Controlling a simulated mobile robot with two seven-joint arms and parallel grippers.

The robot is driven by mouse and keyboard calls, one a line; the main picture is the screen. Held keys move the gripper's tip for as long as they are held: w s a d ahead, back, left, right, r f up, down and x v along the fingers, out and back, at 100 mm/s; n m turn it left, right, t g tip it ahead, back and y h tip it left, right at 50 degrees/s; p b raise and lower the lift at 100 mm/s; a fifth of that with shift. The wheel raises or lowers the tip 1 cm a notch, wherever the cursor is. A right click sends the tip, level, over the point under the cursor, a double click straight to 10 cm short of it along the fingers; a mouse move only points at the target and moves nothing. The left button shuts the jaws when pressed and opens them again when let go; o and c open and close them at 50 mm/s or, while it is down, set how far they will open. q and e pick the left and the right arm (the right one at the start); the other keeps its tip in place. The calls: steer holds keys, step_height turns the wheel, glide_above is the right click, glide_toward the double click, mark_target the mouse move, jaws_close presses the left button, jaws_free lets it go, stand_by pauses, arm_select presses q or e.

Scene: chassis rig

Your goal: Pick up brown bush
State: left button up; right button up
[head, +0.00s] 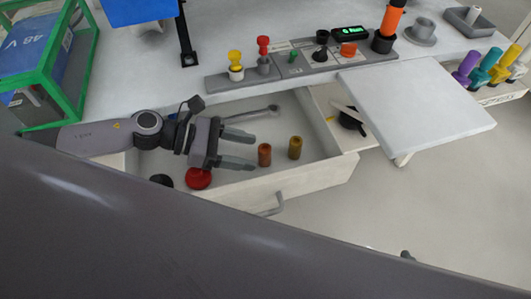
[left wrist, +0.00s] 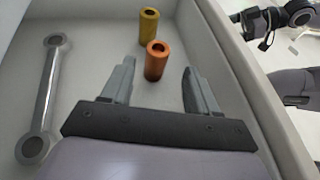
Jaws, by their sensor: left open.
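The brown bush (head: 264,155), a small reddish-brown hollow cylinder, stands upright in the open drawer (head: 310,187). In the left wrist view it looks copper-orange (left wrist: 155,64), with its top hole visible. My left gripper (head: 243,149) reaches into the drawer from the left. It is open and empty, with its fingertips just short of the bush and pointing towards it. In the left wrist view the bush shows between and slightly beyond the fingertips. A mustard-yellow bush (head: 295,148) stands just behind it, also in the left wrist view (left wrist: 149,24).
A metal wrench (head: 255,114) lies along the drawer's far side. A red round part (head: 198,178) and a black one (head: 161,180) lie near the front left. A white panel (head: 415,105) overhangs at right. Part of another arm of mine shows in the left wrist view.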

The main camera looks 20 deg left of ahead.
mark_target(265, 153)
arm_select(q)
steer(key=shift+w+x, duration=0.1)
steer(key=shift+x, duration=1.2)
steer(key=shift+w+x, duration=0.15)
steer(key=shift+x, duration=1.2)
steer(key=shift+r, duration=0.1)
steer(key=c, duration=1.1)
